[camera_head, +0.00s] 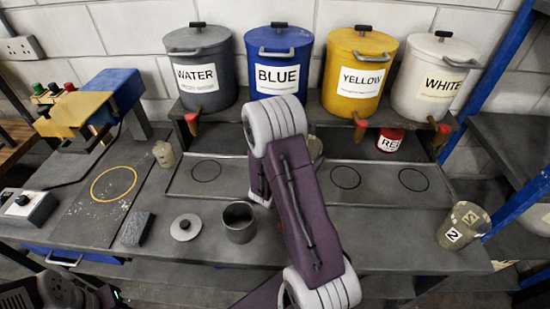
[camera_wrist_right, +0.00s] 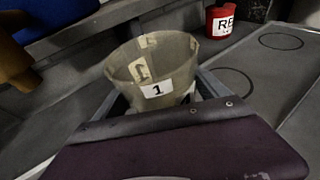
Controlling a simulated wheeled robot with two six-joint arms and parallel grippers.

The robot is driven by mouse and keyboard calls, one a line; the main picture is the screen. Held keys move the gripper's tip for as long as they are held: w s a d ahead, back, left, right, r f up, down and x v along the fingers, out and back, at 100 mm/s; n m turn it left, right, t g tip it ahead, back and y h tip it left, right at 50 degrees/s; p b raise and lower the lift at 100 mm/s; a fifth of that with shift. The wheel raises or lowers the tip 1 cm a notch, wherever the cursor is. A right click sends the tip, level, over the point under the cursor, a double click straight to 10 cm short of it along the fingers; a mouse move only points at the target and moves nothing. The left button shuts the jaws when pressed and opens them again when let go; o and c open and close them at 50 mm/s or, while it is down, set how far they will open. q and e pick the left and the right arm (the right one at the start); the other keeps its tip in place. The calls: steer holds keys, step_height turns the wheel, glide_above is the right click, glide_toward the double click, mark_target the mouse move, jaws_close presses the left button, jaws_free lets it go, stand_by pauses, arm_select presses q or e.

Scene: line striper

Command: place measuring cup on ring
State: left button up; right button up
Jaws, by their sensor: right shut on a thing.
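My right gripper (camera_wrist_right: 163,88) is shut on a translucent measuring cup (camera_wrist_right: 150,65) labelled 1, with its open mouth facing up. In the head view my right arm hides the gripper and nearly all of this cup; a sliver of the cup (camera_head: 316,149) shows beside the arm. Black rings mark the grey bench tray: one at left (camera_head: 206,170), one right of my arm (camera_head: 345,177) and one further right (camera_head: 413,180). A yellow ring (camera_head: 113,183) lies on the left board. In the wrist view, a black ring (camera_wrist_right: 233,82) lies just right of the cup. My left gripper's fingers are out of view.
Grey WATER (camera_head: 202,65), BLUE (camera_head: 279,58), yellow (camera_head: 357,68) and white (camera_head: 434,72) tap containers stand on a shelf behind. A red pot (camera_head: 390,141) sits beneath. Cup 2 (camera_head: 463,226), a metal mug (camera_head: 238,221), a lid (camera_head: 186,227) and a small beaker (camera_head: 164,154) stand around.

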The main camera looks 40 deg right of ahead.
steer(key=w+a, duration=0.2)
steer(key=w+a+p, duration=0.1)
steer(key=w+a, duration=0.1)
steer(key=a, duration=0.1)
steer(key=shift+w+a+r+p, duration=0.1)
steer(key=shift+w+a+p, duration=0.4)
steer(key=shift+w+a, duration=0.65)
steer(key=shift+a+f, duration=0.2)
steer(key=shift+f, duration=0.65)
steer(key=shift+d, duration=0.1)
steer(key=shift+f, duration=0.1)
steer(key=shift+f, duration=0.15)
steer(key=o, duration=1.2)
steer(key=shift+o, duration=0.2)
steer(key=shift+r, duration=0.2)
